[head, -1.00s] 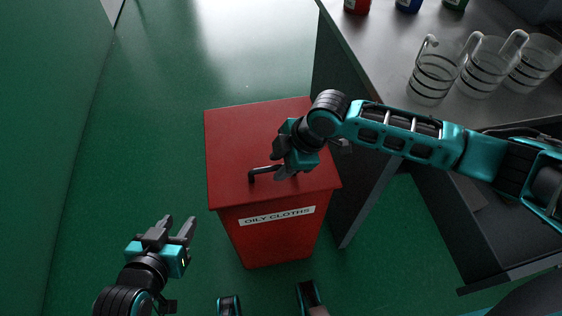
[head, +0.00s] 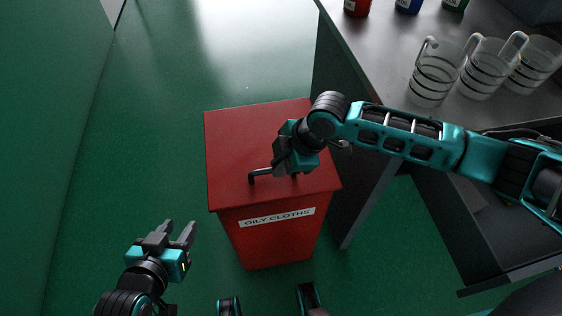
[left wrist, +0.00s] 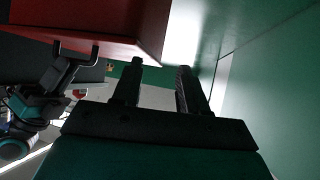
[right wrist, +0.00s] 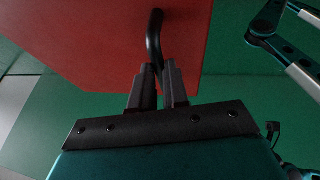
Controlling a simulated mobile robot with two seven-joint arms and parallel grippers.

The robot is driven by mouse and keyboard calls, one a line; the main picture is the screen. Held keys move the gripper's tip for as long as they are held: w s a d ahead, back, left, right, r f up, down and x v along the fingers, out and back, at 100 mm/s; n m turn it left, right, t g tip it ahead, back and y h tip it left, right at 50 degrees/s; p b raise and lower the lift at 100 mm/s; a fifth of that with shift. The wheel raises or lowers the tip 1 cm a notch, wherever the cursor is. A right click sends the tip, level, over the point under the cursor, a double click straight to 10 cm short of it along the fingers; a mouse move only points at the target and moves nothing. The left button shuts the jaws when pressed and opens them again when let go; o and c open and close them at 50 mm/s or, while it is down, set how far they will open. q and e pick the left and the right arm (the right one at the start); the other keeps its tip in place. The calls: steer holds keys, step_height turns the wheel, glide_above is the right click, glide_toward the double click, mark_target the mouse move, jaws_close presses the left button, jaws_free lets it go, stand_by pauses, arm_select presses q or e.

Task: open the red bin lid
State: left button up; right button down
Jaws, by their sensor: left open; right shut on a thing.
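The red bin (head: 275,237) stands on the green floor with an "OILY CLOTHS" label on its front. Its flat red lid (head: 235,140) lies level on top and looks closed. A black bar handle (head: 262,173) is near the lid's front edge. My right gripper (head: 284,172) is over the handle and shut on it. The right wrist view shows the handle (right wrist: 154,40) running down between the fingers (right wrist: 158,85). My left gripper (head: 181,232) is open and empty, left of the bin and apart from it. Its spread fingers show in the left wrist view (left wrist: 160,85).
A grey counter (head: 385,60) stands right of the bin, with glass mugs (head: 435,75) and red, blue and green containers (head: 408,4) on it. A green wall (head: 45,110) is at the left. The floor (head: 165,120) between wall and bin is clear.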

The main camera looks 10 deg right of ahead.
steer(key=shift+w+r+p, duration=0.1)
steer(key=shift+r+p, duration=0.4)
arm_select(q)
steer(key=shift+y, duration=0.5)
steer(key=a+r+p, duration=0.1)
steer(key=p, duration=0.1)
steer(key=s+r+p, duration=0.1)
steer(key=r+p, duration=0.1)
steer(key=p, duration=0.1)
steer(key=s+a+r+p, duration=0.1)
steer(key=p, duration=0.1)
steer(key=shift+a+r+p, duration=0.35)
arm_select(e)
steer(key=w+r+g, duration=0.2)
steer(key=w+r, duration=0.6)
steer(key=r, duration=0.5)
steer(key=shift+w+m+g, duration=0.25)
steer(key=shift+m+g, duration=0.05)
arm_select(q)
steer(key=shift+w, duration=0.15)
arm_select(e)
steer(key=shift+d, duration=0.1)
